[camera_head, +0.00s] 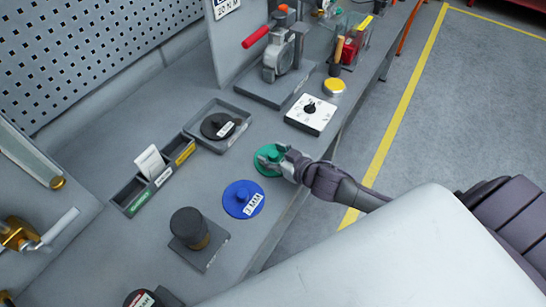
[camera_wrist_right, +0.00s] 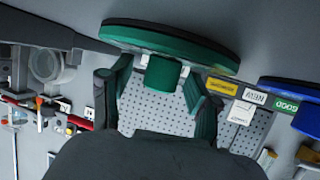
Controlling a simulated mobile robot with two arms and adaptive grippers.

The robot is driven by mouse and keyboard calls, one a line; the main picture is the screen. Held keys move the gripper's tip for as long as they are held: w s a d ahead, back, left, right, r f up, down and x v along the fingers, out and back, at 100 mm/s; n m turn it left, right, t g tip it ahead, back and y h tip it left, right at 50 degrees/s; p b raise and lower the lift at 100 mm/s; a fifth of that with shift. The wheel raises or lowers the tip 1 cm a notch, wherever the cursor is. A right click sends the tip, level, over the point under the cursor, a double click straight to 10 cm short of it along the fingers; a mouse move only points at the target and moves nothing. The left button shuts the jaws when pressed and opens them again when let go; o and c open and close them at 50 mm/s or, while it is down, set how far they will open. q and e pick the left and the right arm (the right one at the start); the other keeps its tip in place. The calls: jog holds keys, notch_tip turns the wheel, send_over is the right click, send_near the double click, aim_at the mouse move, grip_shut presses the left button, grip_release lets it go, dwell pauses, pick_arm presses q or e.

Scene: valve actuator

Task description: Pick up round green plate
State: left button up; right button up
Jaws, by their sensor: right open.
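The round green plate (camera_head: 264,161) lies flat on the grey workbench near its front edge, with a green knob (camera_head: 273,155) on top. My right gripper (camera_head: 284,160) reaches in from the right over the plate, partly covering it. In the right wrist view the plate (camera_wrist_right: 175,48) spans the top, and its knob (camera_wrist_right: 163,75) sits between the two spread fingers of my right gripper (camera_wrist_right: 160,85). The fingers are open; I cannot tell whether either touches the knob. My left gripper is not in view.
A blue plate (camera_head: 243,199) lies close by on the bench. A black disc in a grey tray (camera_head: 197,132), a sorting box (camera_head: 132,197), a white dial box (camera_head: 311,114) and a black cylinder on a base (camera_head: 202,257) stand around. The bench edge is close on the right.

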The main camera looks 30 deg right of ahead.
jog(key=shift+s, duration=0.1)
jog(key=shift+c, duration=1.3)
grip_shut()
jog(key=shift+r, duration=0.1)
